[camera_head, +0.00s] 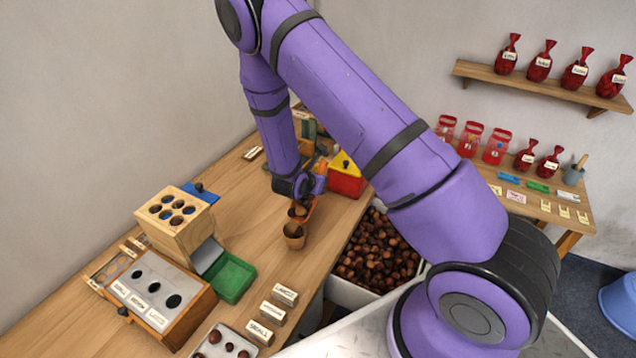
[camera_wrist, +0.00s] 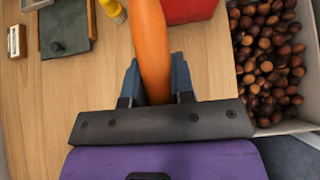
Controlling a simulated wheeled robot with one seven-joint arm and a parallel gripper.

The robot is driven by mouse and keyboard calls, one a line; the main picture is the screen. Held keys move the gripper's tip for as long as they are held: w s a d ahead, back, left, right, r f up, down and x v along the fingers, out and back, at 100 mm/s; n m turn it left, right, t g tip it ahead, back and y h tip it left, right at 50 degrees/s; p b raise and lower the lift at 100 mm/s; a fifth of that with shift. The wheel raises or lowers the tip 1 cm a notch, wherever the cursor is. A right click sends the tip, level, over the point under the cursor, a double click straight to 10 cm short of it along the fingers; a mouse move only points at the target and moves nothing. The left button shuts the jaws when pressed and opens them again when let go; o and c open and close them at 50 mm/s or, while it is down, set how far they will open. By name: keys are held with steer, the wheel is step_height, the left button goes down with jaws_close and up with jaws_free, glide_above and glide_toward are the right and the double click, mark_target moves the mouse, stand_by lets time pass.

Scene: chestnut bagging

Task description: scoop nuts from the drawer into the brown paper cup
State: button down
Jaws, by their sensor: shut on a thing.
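My gripper (camera_head: 302,190) is shut on the orange handle of a scoop (camera_wrist: 151,45). In the head view the scoop (camera_head: 309,207) hangs below the gripper, with a few brown nuts (camera_head: 298,209) at its bowl. The brown paper cup (camera_head: 294,231) stands on the wooden table just below the scoop's bowl. I cannot tell whether the two touch or whether nuts are inside the cup. The drawer (camera_head: 347,294) full of brown nuts (camera_head: 378,254) is to the right of the cup; its nuts (camera_wrist: 265,60) also fill the right side of the wrist view.
A red box with a yellow lid (camera_head: 346,178) stands behind the cup. A green tray (camera_head: 231,279), a wooden block with holes (camera_head: 178,222) and label blocks (camera_head: 272,311) lie left and in front. Shelves with red bags (camera_head: 541,62) are at the far right.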

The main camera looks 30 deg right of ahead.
steer(key=shift+s+a+r+t+h, duration=0.25)
steer(key=shift+a+r+t+h, duration=0.1)
steer(key=shift+r+h, duration=0.3)
steer(key=shift+s+a+r+t+h, duration=0.2)
steer(key=shift+a+r+t+h, duration=0.2)
steer(key=shift+r, duration=0.35)
steer(key=shift+w+d+f+g+y, duration=0.25)
steer(key=shift+d+f+g+y, duration=0.2)
steer(key=shift+d+f, duration=0.1)
steer(key=shift+w+d+g+y, duration=0.25)
steer(key=shift+g+y, duration=0.3)
steer(key=shift+y, duration=0.3)
steer(key=shift+w+d+g+y, duration=0.1)
steer(key=shift+d+g+y, duration=0.15)
steer(key=shift+g+y, duration=0.45)
steer(key=shift+w+d+g+y, duration=0.25)
steer(key=shift+g+y, duration=0.1)
steer(key=shift+y, duration=0.7)
